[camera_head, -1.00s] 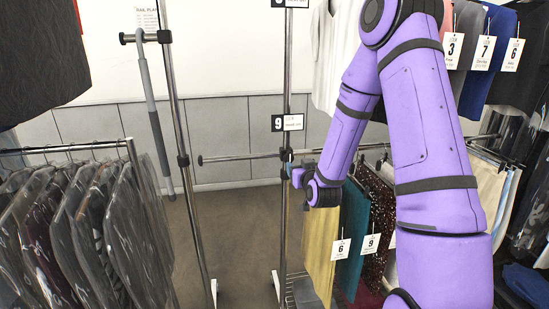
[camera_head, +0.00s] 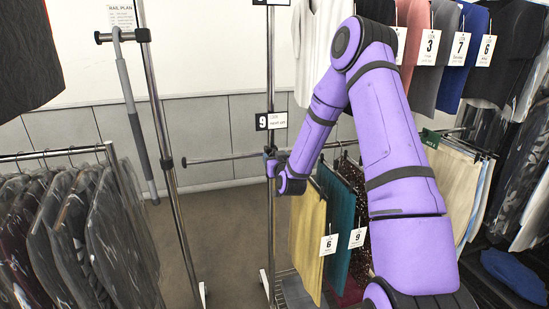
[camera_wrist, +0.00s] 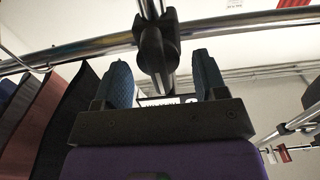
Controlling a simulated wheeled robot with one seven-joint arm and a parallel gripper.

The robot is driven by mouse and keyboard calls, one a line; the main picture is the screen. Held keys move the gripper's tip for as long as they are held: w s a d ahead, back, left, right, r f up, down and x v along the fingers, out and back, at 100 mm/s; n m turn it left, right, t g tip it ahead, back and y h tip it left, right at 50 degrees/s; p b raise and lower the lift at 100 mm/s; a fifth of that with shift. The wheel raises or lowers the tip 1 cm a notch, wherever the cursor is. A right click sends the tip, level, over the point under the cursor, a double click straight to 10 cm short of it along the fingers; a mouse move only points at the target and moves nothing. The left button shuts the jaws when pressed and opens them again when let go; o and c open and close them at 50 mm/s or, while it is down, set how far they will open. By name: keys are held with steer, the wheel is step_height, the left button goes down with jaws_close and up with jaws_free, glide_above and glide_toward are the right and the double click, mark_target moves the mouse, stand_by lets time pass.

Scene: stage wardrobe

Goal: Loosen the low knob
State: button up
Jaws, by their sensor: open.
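The low knob (camera_wrist: 157,48) is a black knob on the clamp of a chrome post. In the wrist view it sits between and a little beyond my two blue-padded fingertips. My gripper (camera_wrist: 163,72) is open, with a visible gap on each side of the knob. In the head view my gripper (camera_head: 273,167) is at the right-hand post (camera_head: 271,80), at the height of the low rail (camera_head: 220,158). My purple arm and wrist hide part of the joint there, and contact cannot be told.
Hanging garments with number tags, a yellow one (camera_head: 306,235) and a teal one (camera_head: 338,215), are close right of my gripper. Bagged clothes (camera_head: 75,235) hang at the left. A second post (camera_head: 160,130) stands left. The floor (camera_head: 225,225) between the posts is clear.

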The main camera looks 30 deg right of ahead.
steer(key=shift+w+d, duration=0.2)
steer(key=shift+w, duration=0.35)
steer(key=c, duration=0.8)
steer(key=shift+c, duration=0.2)
